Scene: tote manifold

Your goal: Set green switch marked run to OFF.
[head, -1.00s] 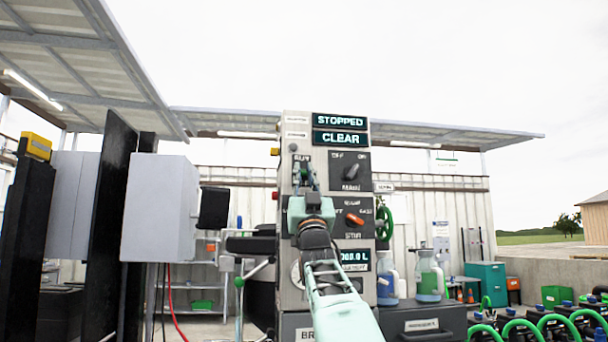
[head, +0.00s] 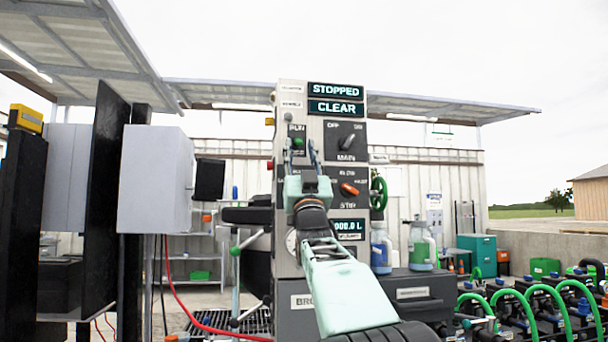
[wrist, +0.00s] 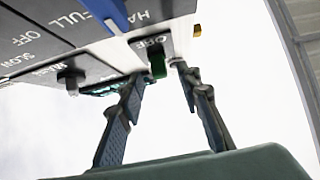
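The green switch (head: 297,144) marked RUN is at the upper left of the grey control panel (head: 290,100). In the wrist view the green switch (wrist: 157,66) shows as a small knob on the panel's face, beside an OFF label. My gripper (head: 301,147) is in front of the panel, just below and around the switch in the picture. In the wrist view my gripper (wrist: 157,80) is open, with the switch showing between its two fingertips. I see no finger clearly touching it. The switch's exact setting is too small to tell.
The displays (head: 335,90) read STOPPED and CLEAR. A grey box (head: 155,180) stands left of the panel. A red button (head: 269,165) is on the panel's left side.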

